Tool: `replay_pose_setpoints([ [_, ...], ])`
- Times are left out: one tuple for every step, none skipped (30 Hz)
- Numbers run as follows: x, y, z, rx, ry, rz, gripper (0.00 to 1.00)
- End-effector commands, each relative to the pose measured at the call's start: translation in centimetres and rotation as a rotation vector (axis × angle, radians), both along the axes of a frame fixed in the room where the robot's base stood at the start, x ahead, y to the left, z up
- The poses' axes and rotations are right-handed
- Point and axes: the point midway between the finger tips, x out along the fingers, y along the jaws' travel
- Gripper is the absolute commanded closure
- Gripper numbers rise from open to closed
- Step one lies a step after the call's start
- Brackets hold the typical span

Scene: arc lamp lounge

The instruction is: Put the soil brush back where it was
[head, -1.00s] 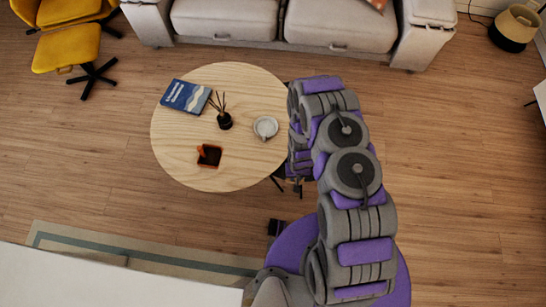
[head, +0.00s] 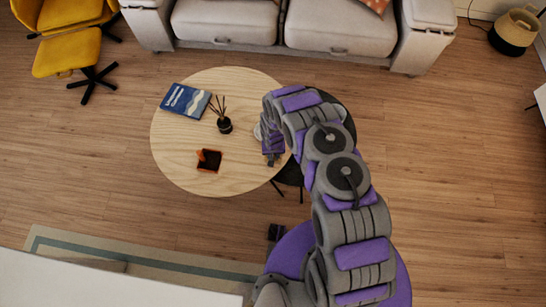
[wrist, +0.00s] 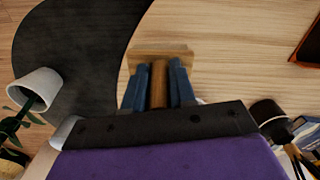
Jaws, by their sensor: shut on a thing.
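The soil brush (wrist: 159,86) shows in the wrist view, with a brown wooden handle and a wider, lighter wooden head beyond the fingertips. My gripper (wrist: 158,66) is shut on its handle, with one blue finger on each side. The head lies across the picture over the edge of the round pale wooden table (head: 190,175), near the dark round table beside it. I cannot tell whether it touches a surface. In the head view my gripper (head: 272,157) is over the table's right side, and the arm hides the brush.
On the wooden table are a dark square tray with an orange rim (head: 209,160), a black reed diffuser (head: 224,125) and a blue book (head: 185,100). A white potted plant (wrist: 38,87) is by the dark table (wrist: 75,50). The table's front left is clear.

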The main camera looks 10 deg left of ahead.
Motion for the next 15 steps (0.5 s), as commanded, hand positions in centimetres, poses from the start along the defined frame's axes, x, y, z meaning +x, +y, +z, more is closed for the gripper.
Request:
replay_pose_setpoints([
  [0.2,0.3,0.0,0.0,-0.001,0.001,1.0],
  [0.3,0.4,-0.1,0.0,-0.001,0.001,1.0],
  [0.4,0.5,-0.3,0.0,0.0,0.001,1.0],
  [0.3,0.4,-0.8,0.001,0.001,0.0,1.0],
  [0.2,0.3,-1.3,0.0,0.002,0.0,1.0],
  [0.2,0.3,-1.9,0.0,0.002,0.0,1.0],
  [0.2,0.3,-2.4,0.0,0.002,0.0,1.0],
  [0.2,0.2,-2.8,0.002,0.001,0.0,1.0],
  [0.3,0.1,-3.2,0.003,0.002,0.0,1.0],
  [0.3,0.1,-3.4,0.004,0.001,0.0,1.0],
  [0.3,0.0,-3.5,0.005,0.0,0.0,1.0],
  [0.3,0.0,-3.5,0.005,0.0,0.0,1.0],
  [0.3,0.0,-3.4,0.005,-0.001,0.0,1.0],
  [0.3,0.0,-3.4,0.005,-0.001,0.0,1.0],
  [0.3,0.0,-3.4,0.005,-0.001,0.0,1.0],
])
